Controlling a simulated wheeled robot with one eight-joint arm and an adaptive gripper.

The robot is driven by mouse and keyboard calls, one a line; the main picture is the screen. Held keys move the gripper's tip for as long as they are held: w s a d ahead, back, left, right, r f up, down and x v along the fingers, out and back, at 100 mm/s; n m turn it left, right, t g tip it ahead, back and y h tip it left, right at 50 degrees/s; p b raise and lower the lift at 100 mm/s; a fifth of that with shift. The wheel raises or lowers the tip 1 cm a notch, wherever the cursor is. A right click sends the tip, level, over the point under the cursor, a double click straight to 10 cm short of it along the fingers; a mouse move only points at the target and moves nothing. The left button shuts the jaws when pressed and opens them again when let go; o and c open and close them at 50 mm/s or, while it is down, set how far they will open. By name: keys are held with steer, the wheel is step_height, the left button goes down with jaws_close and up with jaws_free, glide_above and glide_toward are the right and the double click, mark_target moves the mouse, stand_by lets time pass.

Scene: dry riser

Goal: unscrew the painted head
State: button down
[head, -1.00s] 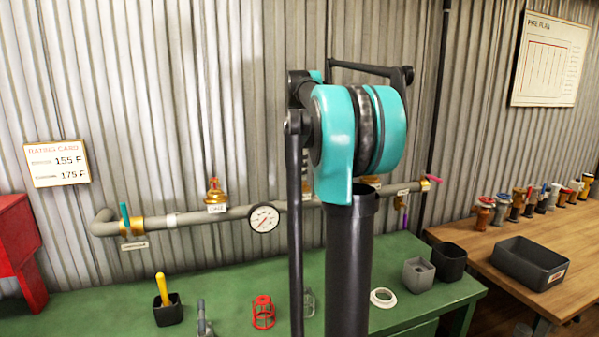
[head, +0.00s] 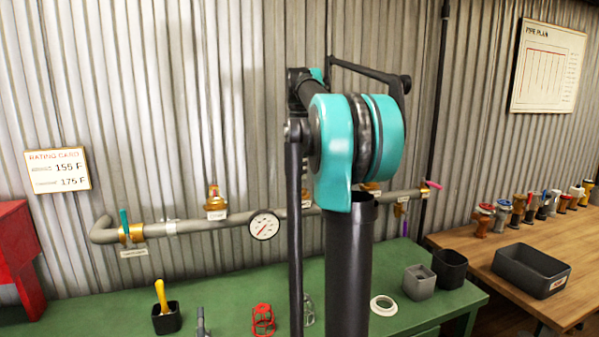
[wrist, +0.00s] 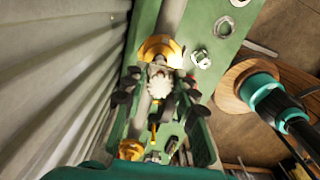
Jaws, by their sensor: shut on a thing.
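In the wrist view the fingers of my gripper (wrist: 158,90) are closed on a whitish, rough-looking head, which I take to be the painted head (wrist: 157,83). A brass-coloured round fitting (wrist: 160,47) shows just beyond it. In the head view my arm hides the gripper and the held head. The grey pipe (head: 190,227) runs along the wall, with a brass head (head: 214,203) upright on it at the left. Another brass head (head: 371,188) shows partly to the right of my arm.
A round gauge (head: 264,225) and a teal-handled valve (head: 124,222) sit on the pipe. The green bench (head: 240,290) bears a black cup (head: 167,319), a red cage (head: 263,321), a white ring (head: 384,306) and a grey bin (head: 418,283). A dark tray (head: 531,267) stands on the wooden table.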

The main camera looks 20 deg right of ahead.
steer(key=shift+r, duration=2.5)
steer(key=shift+s, duration=0.1)
